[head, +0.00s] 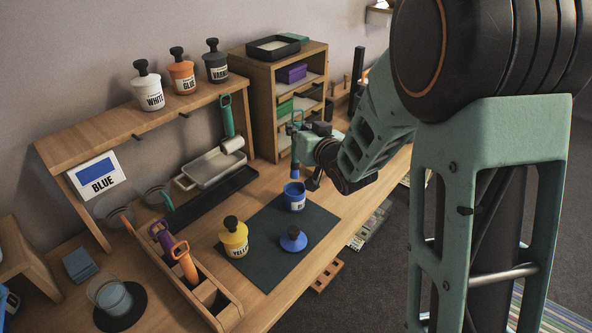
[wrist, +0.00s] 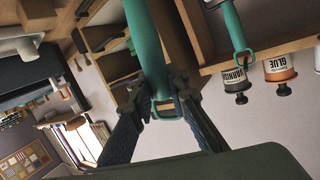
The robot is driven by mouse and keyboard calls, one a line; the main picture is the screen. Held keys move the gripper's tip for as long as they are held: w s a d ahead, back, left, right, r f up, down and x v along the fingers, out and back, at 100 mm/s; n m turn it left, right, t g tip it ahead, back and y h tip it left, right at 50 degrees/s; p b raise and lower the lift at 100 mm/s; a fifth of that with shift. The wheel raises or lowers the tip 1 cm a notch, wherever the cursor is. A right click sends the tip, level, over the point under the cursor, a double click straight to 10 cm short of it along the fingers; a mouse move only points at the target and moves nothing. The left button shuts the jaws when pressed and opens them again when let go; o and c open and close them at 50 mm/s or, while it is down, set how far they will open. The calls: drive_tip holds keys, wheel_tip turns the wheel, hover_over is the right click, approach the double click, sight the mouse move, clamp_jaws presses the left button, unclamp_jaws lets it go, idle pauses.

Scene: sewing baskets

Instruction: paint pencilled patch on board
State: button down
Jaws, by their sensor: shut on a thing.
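My gripper (head: 298,130) is shut on a teal-handled brush, whose teal handle (wrist: 147,45) runs between the two dark fingers in the wrist view. In the head view the brush hangs upright with a blue lower end (head: 295,169), just above an open blue paint pot (head: 295,199). I cannot tell whether the tip is inside the rim. The pot stands on a dark mat (head: 262,262). A blue lid (head: 293,239) with a knob lies near it, and a closed yellow pot (head: 233,239) stands to the left. I cannot make out a pencilled patch.
A card marked BLUE (head: 97,177) leans at the left. White, glue and varnish jars (head: 182,77) line a shelf. A roller (head: 229,135) hangs above a metal tray (head: 212,167). A tool box (head: 205,290) and a water jar (head: 113,299) stand front left. A wooden cubby (head: 262,95) is behind.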

idle(0.5)
drive_tip(key=shift+r+p, duration=1.05)
drive_tip(key=shift+r, duration=1)
